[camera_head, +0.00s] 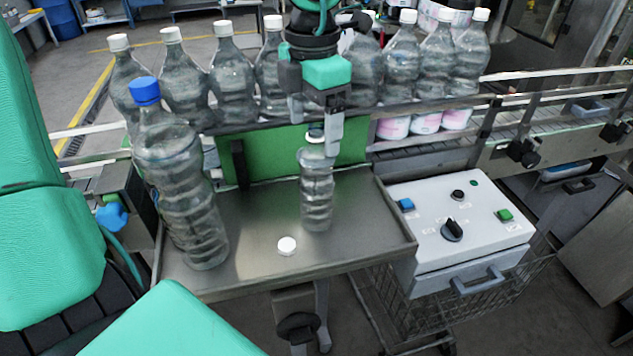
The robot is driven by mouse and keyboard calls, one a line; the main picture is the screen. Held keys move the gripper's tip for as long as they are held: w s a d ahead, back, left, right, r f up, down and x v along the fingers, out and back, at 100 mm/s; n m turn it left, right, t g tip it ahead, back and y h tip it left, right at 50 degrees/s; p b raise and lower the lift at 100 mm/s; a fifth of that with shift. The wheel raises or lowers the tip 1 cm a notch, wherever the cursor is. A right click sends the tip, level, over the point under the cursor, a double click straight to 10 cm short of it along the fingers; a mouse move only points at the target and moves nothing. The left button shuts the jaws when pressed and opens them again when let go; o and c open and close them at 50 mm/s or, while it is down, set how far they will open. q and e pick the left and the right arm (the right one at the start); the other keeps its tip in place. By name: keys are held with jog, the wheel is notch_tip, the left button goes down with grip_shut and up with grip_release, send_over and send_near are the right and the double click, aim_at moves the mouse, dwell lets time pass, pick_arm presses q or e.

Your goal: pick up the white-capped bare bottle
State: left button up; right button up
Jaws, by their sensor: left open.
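A small clear bare bottle (317,192) stands upright on the metal tray (255,255), in front of a green panel (347,150). Its cap looks white and sits just under my left gripper (315,117). That gripper points down from above with its fingers apart, around or just above the cap; I cannot tell whether they touch it. The near finger hides part of the bottle's top. My right gripper is not in view.
A large blue-capped bottle (182,195) stands on the tray's left. A loose white cap (287,246) lies near the front. Several white-capped bottles (234,85) line the conveyor behind. A control box (455,225) is at right. The tray's front right is clear.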

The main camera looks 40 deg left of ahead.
aim_at(316, 149)
pick_arm(q)
jog(key=shift+f, duration=0.2)
jog(key=shift+d+f+p, duration=0.1)
jog(key=shift+f+p, duration=0.1)
jog(key=shift+p, duration=0.15)
jog(key=f+p, duration=0.1)
jog(key=f, duration=0.3)
jog(key=shift+w+d+p, duration=0.1)
jog(key=shift+w+p, duration=0.1)
jog(key=shift+p, duration=0.2)
jog(key=shift+f, duration=0.25)
jog(key=shift+s, duration=0.1)
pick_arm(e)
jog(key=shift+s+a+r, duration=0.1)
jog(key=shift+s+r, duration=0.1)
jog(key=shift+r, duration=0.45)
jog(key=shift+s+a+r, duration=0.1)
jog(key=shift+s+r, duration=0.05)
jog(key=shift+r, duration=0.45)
pick_arm(q)
jog(key=c, duration=1.8)
grip_shut()
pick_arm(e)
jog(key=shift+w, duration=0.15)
